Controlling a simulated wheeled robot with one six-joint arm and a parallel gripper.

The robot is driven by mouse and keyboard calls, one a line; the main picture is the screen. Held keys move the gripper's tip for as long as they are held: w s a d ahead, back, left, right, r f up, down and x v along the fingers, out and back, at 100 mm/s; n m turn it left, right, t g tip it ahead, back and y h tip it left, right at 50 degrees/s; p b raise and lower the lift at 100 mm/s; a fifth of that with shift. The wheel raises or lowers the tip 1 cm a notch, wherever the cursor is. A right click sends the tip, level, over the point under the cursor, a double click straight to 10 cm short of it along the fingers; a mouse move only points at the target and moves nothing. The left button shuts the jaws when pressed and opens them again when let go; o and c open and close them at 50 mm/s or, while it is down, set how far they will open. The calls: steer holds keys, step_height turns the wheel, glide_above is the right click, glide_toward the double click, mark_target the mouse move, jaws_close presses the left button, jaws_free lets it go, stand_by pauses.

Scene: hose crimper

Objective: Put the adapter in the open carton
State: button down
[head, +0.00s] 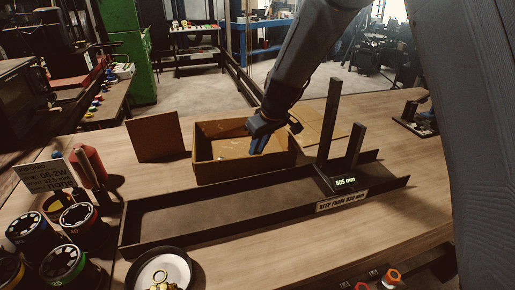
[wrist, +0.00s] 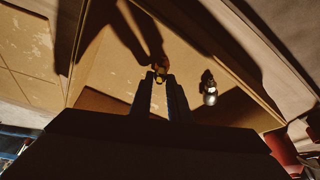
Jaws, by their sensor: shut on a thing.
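The open carton (head: 245,175) stands on the bench with its flaps spread, and its inside fills much of the wrist view (wrist: 110,70). My gripper (head: 256,147) points down into the carton's opening. In the wrist view my gripper (wrist: 161,88) is shut on a small brass piece, which I take to be the adapter (wrist: 160,72); only its end shows between the fingertips. Whether it touches the carton floor I cannot tell. A second metal fitting (wrist: 209,88) lies in the carton, to the right of the fingers.
A white round dish (head: 178,262) with brass fittings is at the front. Several dies (head: 65,262) stand at left. The carton walls surround my fingers.

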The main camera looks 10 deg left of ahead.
steer(key=shift+f, duration=0.55)
steer(key=shift+f, duration=0.1)
steer(key=c, duration=1.7)
jaws_free()
steer(key=shift+o, duration=0.2)
steer(key=shift+d+r, duration=0.1)
steer(key=shift+r, duration=0.5)
steer(key=b+v, duration=0.3)
steer(key=v, duration=0.8)
steer(key=shift+s, duration=0.2)
